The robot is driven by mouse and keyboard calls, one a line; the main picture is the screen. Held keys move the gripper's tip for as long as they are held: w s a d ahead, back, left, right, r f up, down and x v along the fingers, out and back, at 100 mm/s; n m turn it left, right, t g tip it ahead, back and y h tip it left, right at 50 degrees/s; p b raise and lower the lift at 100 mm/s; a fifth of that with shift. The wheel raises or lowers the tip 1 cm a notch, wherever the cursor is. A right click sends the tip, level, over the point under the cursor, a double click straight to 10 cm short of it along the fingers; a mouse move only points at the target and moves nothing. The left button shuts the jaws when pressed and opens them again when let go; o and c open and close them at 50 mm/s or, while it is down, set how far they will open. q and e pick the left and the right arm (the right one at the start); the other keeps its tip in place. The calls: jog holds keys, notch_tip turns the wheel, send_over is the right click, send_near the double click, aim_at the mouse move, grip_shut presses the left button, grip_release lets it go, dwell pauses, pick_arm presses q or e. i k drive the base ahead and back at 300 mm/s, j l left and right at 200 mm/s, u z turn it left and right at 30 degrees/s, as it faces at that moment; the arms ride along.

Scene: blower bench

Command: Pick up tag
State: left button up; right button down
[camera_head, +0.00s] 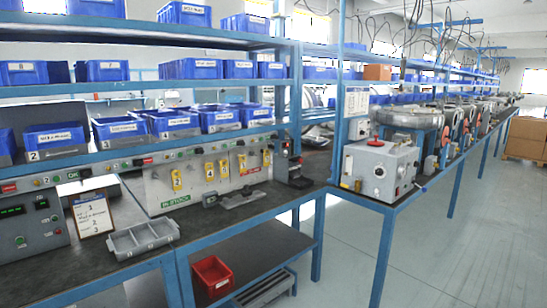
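I cannot tell which tag the task means. Neither of my grippers shows in the head view.
A grey divided tray (142,238) and a brown-framed card (92,214) stand on the bench's left part. A grey tool-like part (243,199) lies before the panel. A red bin (212,277) sits on the lower shelf. Blue bins (55,138) fill the racks.

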aim_at(266, 156)
jog(key=i+l, duration=0.2)
jog(key=i, duration=0.25)
jog(key=i+l, duration=0.25)
jog(key=i, duration=0.15)
jog(key=i+l+z, duration=0.1)
jog(key=i, duration=0.35)
jog(key=i+l, duration=0.3)
jog(key=i, duration=0.15)
jog(key=i+l, duration=0.15)
jog(key=i, duration=0.3)
jog(key=l+z, duration=0.05)
